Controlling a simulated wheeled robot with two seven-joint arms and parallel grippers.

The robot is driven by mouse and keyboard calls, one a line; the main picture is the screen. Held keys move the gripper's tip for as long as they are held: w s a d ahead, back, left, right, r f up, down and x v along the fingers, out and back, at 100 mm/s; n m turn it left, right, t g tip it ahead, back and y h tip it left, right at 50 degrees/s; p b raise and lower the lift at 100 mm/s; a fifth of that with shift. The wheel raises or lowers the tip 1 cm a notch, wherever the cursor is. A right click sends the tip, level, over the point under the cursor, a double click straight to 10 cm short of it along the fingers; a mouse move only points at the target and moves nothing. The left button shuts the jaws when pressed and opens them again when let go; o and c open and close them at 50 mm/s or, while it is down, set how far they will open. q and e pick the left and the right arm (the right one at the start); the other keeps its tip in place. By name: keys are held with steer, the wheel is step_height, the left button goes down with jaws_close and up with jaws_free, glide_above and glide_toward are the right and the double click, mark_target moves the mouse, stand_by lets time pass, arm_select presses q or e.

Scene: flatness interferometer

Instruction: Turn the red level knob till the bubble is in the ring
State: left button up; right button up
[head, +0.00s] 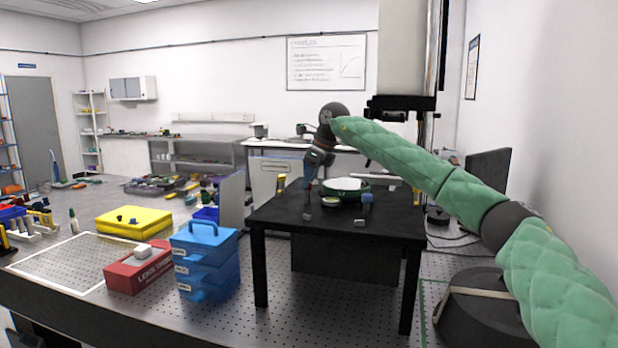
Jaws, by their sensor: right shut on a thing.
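My right arm comes in from the right and its right gripper (308,186) points down at the left part of the black stand (387,225). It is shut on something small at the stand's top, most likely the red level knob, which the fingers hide. A round green-rimmed part with a white top (344,184) sits on the stand, just right of the gripper. A small pale round disc, possibly the bubble level (331,202), lies in front of it. The bubble and ring are too small to make out. A blue knob (367,198) stands to the right. My left gripper is not in view.
A blue drawer box (204,262), a red box (138,268) and a yellow case (133,222) stand on the perforated bench left of the stand. A grey column (405,48) hangs above the stand. A white-outlined area of the bench at far left is clear.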

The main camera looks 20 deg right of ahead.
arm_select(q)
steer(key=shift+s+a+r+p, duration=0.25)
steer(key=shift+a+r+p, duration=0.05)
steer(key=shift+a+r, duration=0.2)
arm_select(e)
steer(key=shift+n, duration=0.9)
steer(key=shift+g, duration=0.3)
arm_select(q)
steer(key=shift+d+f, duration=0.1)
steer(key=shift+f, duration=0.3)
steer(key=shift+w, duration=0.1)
arm_select(e)
steer(key=o, duration=1)
steer(key=shift+w, duration=0.1)
steer(key=shift+c, duration=0.2)
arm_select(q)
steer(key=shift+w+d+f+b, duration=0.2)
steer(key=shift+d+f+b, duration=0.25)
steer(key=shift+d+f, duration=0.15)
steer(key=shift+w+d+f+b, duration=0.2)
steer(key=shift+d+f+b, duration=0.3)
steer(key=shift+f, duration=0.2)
arm_select(e)
steer(key=v, duration=0.7)
steer(key=shift+d+r, duration=0.3)
